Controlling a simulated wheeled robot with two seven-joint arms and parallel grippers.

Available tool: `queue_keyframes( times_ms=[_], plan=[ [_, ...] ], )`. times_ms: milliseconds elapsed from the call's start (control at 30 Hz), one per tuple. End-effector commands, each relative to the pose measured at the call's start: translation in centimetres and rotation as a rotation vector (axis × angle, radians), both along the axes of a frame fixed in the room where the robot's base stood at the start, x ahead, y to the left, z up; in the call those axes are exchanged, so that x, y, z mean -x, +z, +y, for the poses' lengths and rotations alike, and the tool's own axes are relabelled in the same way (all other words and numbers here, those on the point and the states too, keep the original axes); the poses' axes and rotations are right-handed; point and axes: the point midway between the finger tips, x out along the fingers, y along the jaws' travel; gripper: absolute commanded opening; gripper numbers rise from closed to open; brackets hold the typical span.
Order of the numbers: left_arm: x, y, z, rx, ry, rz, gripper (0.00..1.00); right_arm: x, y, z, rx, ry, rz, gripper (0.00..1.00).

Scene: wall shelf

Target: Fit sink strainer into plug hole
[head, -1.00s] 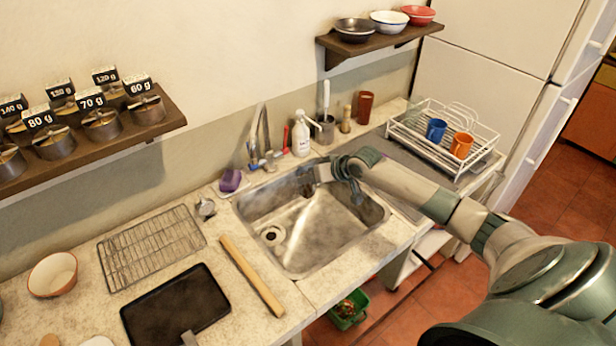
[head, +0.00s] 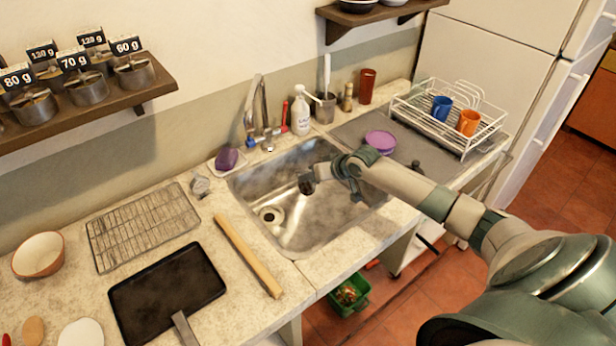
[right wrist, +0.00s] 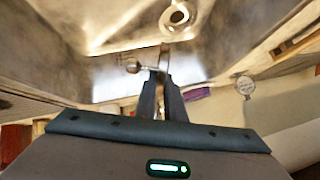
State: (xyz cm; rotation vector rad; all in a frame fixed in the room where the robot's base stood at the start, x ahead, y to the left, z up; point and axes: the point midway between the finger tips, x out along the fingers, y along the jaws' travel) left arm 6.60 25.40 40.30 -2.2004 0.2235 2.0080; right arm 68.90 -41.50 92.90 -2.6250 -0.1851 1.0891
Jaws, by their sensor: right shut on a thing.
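The steel sink (head: 315,222) is set in the counter. Its round plug hole (head: 270,215) lies near the left end of the basin floor, uncovered, and also shows at the top of the right wrist view (right wrist: 180,15). My right gripper (head: 318,180) is inside the basin area, right of and behind the hole. It is shut on a small metal thing that looks like the sink strainer (head: 307,185). In the right wrist view the strainer (right wrist: 133,66) shows past the fingertips with a rounded end, apart from the hole; its full shape is unclear. My left gripper is not in view.
The tap (head: 262,125) stands behind the sink, beside a white soap bottle (head: 300,113). A purple sponge (head: 227,159) and a small metal item (head: 200,186) lie left of the basin. The dish rack (head: 450,120) is at right.

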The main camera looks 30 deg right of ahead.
Motion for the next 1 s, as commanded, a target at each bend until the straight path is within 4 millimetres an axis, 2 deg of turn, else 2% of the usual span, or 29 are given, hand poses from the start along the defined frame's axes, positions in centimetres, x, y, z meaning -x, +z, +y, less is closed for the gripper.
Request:
queue_keyframes(
  times_ms=[133, 467, 500, 567, 600, 1000],
  plan=[
    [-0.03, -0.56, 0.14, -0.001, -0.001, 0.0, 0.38, -0.01, -0.59, 0.01, 0.0, 0.0, 0.0, 0.0],
    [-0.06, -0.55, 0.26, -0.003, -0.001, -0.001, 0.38, 0.0, -0.59, 0.01, 0.0, 0.0, 0.0, 0.0],
    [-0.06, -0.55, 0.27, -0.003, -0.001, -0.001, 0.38, 0.01, -0.61, 0.01, 0.0, 0.0, 0.0, 0.14],
    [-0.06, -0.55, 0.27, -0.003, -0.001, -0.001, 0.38, 0.01, -0.62, 0.0, 0.0, 0.0, 0.0, 0.28],
    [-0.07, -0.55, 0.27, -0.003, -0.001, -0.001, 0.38, 0.01, -0.61, 0.01, 0.0, 0.0, 0.0, 0.31],
    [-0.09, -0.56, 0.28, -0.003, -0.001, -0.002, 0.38, 0.01, -0.6, 0.0, 0.0, 0.0, 0.0, 0.31]
  ],
)
